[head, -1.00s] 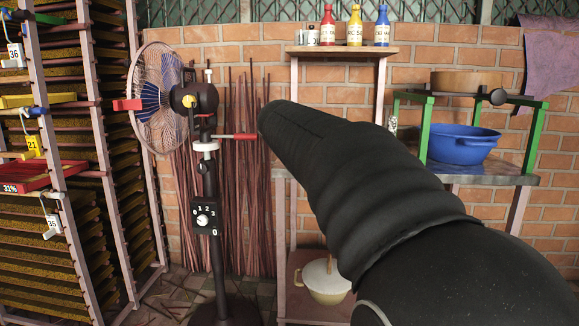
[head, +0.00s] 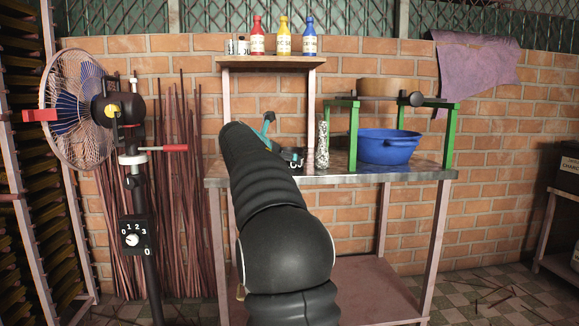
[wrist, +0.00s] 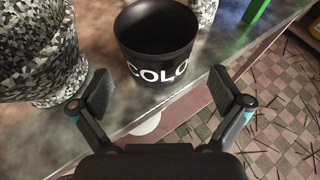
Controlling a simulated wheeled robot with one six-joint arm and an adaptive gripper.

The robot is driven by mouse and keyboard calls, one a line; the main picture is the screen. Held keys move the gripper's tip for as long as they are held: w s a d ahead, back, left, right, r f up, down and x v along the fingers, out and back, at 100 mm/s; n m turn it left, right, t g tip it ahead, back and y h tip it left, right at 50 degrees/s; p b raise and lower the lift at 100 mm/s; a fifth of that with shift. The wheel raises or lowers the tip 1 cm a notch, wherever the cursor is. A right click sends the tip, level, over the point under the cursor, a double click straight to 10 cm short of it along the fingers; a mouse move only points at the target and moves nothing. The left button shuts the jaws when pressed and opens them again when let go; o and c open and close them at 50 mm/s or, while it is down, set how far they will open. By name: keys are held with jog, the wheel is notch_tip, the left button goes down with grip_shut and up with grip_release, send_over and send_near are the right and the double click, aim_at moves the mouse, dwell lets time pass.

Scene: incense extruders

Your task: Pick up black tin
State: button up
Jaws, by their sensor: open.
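The black tin (wrist: 158,45) stands upright on the metal table top in the wrist view, open at the top, with white letters "COLO" on its side. My gripper (wrist: 163,93) is open, with one finger on each side of the near side of the tin. The fingers look apart from it, and nothing is between them. In the head view my gripper (head: 288,157) is over the table, mostly behind my arm.
A speckled black-and-white container (wrist: 40,50) stands left of the tin; another speckled one (wrist: 198,8) is behind it. A green stand (head: 353,140) with a blue basin (head: 388,147) is at right on the table (head: 400,176). The fan (head: 80,108) stands left.

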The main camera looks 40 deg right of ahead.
jog(key=shift+b+x, duration=0.35)
jog(key=shift+x, duration=2.55)
jog(key=shift+w, duration=0.1)
jog(key=shift+a, duration=0.1)
jog(key=c, duration=1.2)
